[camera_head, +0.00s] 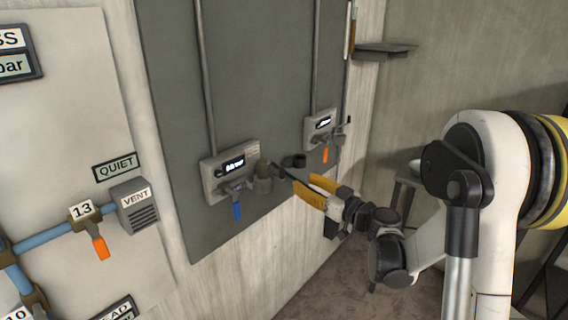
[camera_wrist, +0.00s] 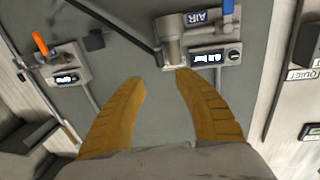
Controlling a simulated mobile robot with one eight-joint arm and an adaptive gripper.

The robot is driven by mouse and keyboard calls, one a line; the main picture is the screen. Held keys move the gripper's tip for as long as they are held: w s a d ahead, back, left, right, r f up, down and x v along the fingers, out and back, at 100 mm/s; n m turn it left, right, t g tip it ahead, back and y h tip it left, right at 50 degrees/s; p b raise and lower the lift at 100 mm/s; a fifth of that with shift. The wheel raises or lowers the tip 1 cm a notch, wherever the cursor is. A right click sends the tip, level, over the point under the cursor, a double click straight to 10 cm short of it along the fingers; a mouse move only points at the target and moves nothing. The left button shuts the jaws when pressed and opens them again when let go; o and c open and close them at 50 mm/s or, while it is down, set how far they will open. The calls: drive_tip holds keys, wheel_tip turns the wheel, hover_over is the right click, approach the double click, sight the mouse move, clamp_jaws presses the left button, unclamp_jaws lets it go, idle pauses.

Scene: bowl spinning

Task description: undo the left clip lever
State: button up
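The left wall unit (camera_head: 230,168) has a blue handle (camera_head: 236,210) and a grey cylindrical coupling (camera_head: 263,180) on its right side. The coupling also shows in the wrist view (camera_wrist: 170,45), where the scene looks upside down. A thin dark bar (camera_wrist: 125,32) runs up to the coupling there; I cannot tell whether it is the clip lever. No clip lever can be made out clearly. My gripper (camera_head: 304,183) is right of the coupling, with yellow fingers apart. In the wrist view the open fingers (camera_wrist: 160,78) point towards the coupling, with nothing visible between them.
A second wall unit (camera_head: 320,126) with an orange handle (camera_head: 326,155) is farther right on the grey panel (camera_head: 270,60). A vent box (camera_head: 134,205) and blue pipe (camera_head: 40,240) are on the left wall.

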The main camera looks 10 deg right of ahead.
sight(282, 170)
drive_tip(key=b+x, duration=0.2)
drive_tip(key=x, duration=0.8)
drive_tip(key=shift+w+a+b, duration=0.15)
drive_tip(key=shift+w+b, duration=0.05)
drive_tip(key=shift+b, duration=0.15)
drive_tip(key=shift+r, duration=0.1)
clamp_jaws()
